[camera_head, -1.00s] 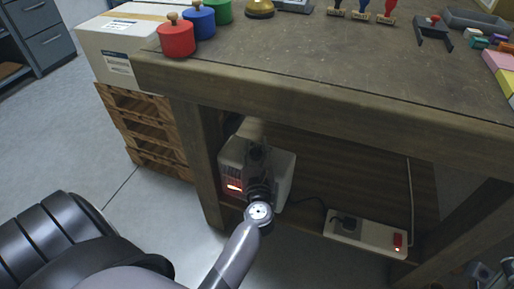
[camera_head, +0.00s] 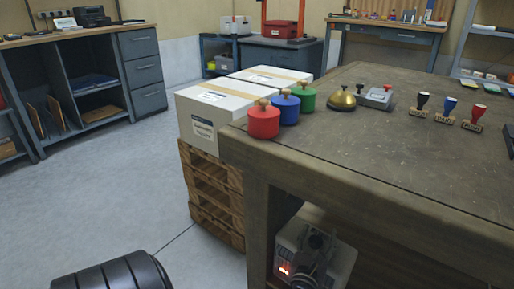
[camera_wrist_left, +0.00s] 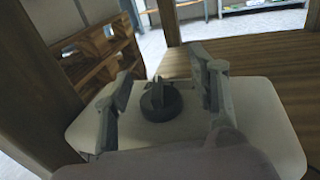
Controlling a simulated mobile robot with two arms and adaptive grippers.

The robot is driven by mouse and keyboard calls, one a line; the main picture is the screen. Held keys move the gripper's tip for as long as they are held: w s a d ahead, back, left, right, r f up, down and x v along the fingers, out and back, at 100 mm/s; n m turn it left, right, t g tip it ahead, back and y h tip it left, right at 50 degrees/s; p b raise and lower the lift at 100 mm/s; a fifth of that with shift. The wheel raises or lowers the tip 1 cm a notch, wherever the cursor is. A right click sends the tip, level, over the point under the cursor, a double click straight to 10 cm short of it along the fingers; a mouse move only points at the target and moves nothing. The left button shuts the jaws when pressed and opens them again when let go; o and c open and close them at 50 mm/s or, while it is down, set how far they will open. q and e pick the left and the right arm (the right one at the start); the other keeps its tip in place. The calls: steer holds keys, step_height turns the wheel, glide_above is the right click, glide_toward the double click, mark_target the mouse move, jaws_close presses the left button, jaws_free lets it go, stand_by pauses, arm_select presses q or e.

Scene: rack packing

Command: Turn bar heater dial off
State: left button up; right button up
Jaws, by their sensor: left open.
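The bar heater (camera_head: 343,262) is a pale box low under the workbench, with an orange-red glow (camera_head: 284,268) on its front. In the left wrist view its light top (camera_wrist_left: 262,120) fills the middle, with a dark round dial (camera_wrist_left: 161,102) that has a raised grip bar. My left gripper (camera_head: 316,243) is over the heater's top, partly cut off by the picture's bottom edge. In the left wrist view my left gripper (camera_wrist_left: 163,92) is open, its fingers on either side of the dial. I cannot tell whether they touch it. My right gripper is not in view.
The workbench (camera_head: 400,150) edge and leg (camera_head: 257,225) stand close around the heater. Wooden pallets (camera_head: 212,195) with white boxes (camera_head: 205,118) stand left of it. Coloured lidded pots, a bell and stamps are on the bench. The floor at left is clear.

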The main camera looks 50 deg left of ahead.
arm_select(q)
steer(key=m+t+h, duration=0.1)
steer(key=h, duration=0.1)
steer(key=m+h, duration=0.2)
steer(key=h, duration=0.1)
steer(key=shift+a+r+t+p, duration=0.1)
steer(key=shift+t+p, duration=0.25)
steer(key=shift+t, duration=0.05)
steer(key=m+h, duration=0.2)
steer(key=shift+h, duration=0.4)
steer(key=m+h+b, duration=0.1)
steer(key=m+h, duration=0.1)
steer(key=h, duration=0.1)
steer(key=s+a, duration=0.2)
steer(key=s, duration=1.4)
steer(key=s+d+f+n+g+y+p, duration=0.1)
steer(key=s+d+f+n+g+p, duration=0.2)
steer(key=n+p, duration=1)
steer(key=s+d+f+n+g+y+p, duration=0.1)
steer(key=s+d+f+n+g+p, duration=0.3)
steer(key=s+f+n+g+p, duration=0.3)
step_height(320, 180, down, 4)
steer(key=s+n+p, duration=0.1)
steer(key=n+p, duration=0.6)
steer(key=shift+s+d+y+p, duration=0.25)
steer(key=shift+d+y+p, duration=0.05)
steer(key=shift+y, duration=0.1)
